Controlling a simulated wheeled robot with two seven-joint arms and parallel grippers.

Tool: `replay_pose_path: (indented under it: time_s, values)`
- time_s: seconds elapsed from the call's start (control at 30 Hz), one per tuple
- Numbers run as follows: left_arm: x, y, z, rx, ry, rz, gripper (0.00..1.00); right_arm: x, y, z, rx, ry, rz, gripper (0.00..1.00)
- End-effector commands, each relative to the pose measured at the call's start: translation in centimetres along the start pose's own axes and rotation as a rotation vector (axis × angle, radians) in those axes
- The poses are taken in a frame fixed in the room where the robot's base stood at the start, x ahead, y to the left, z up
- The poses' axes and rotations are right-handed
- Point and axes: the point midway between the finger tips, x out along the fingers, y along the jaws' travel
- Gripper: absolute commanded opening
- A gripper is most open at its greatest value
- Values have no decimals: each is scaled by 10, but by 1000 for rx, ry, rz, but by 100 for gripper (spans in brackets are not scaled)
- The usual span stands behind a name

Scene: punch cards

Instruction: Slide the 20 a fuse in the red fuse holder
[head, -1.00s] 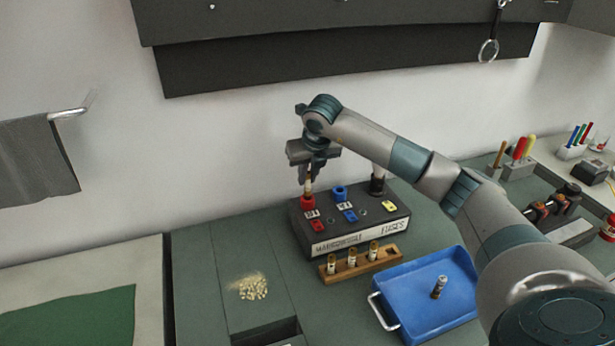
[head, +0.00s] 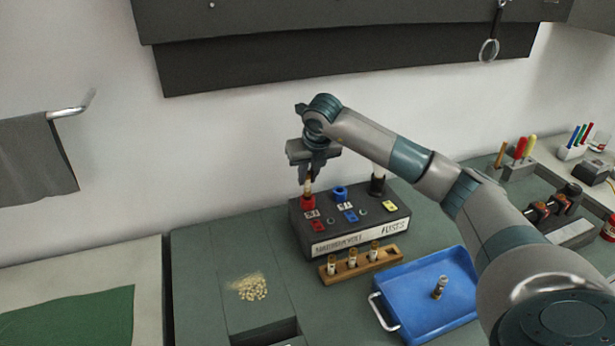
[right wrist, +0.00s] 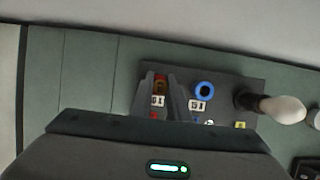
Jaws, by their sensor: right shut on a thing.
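My right gripper (head: 307,181) is shut on a fuse (head: 308,187) and holds it upright at the red fuse holder (head: 308,203). The fuse's lower end meets the holder's top in the head view; how deep it sits I cannot tell. In the right wrist view the gripper (right wrist: 165,92) points at the red holder (right wrist: 161,84), which its fingers partly hide. The fuse's rating is too small to read. The holder stands on the dark fuse box (head: 350,240). My left gripper is not in view.
A blue holder (head: 340,192) and a dark post (head: 377,184) stand on the same box. A wooden rack (head: 362,265) with several fuses is in front. A blue tray (head: 408,310) holds one fuse (head: 440,287). Small tan pieces (head: 250,289) lie at left.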

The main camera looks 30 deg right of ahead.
Motion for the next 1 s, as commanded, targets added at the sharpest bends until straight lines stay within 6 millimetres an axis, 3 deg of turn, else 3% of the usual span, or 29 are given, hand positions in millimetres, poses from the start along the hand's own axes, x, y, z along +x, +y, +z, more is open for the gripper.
replay_pose_path:
  time_s: [1.0]
  values:
    - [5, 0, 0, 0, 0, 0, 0, 0, 0, 0, 0, 0, 0, 0]
